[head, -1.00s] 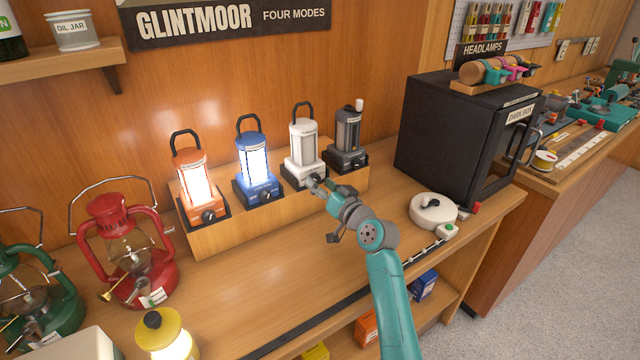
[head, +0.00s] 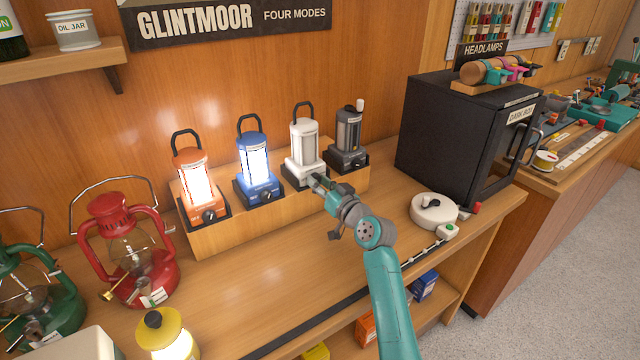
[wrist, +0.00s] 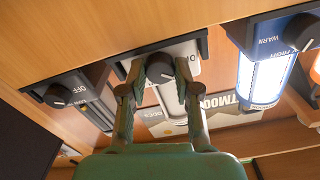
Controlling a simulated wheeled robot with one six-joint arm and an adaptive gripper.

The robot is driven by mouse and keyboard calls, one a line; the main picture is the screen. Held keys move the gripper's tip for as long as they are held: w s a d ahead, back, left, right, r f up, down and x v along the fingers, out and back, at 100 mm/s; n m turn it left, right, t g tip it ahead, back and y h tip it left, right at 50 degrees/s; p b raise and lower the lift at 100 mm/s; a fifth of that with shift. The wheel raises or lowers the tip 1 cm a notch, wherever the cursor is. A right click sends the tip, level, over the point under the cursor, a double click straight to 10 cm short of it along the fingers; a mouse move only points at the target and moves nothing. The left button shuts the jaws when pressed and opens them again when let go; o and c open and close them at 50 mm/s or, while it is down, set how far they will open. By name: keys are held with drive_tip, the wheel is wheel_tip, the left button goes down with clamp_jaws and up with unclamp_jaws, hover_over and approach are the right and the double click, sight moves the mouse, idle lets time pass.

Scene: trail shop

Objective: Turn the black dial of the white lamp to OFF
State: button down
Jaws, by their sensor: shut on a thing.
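The white lamp (head: 304,150) stands third from the left in the row on the wooden step, and its panel looks unlit. In the wrist view the lamp (wrist: 184,48) appears upside down. Its black dial (wrist: 160,69) sits between my two fingers, with a white pointer mark on its face. My gripper (wrist: 159,72) is shut on the dial, one finger on each side. In the head view my gripper (head: 318,183) is at the lamp's base and hides the dial. Lettering beside the dial is partly covered, so I cannot read its setting.
A lit blue lamp (head: 252,160) and a lit orange lamp (head: 193,178) stand to the left. A dark grey lamp (head: 348,135) stands close on the right. A black box (head: 440,130) is farther right. The counter in front of the step is mostly clear.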

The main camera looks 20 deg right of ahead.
drive_tip(key=shift+n, duration=1.6)
drive_tip(key=c, duration=0.8)
unclamp_jaws()
drive_tip(key=shift+s, duration=0.1)
drive_tip(key=v, duration=1.1)
drive_tip(key=shift+s, duration=0.35)
drive_tip(key=shift+d, duration=0.15)
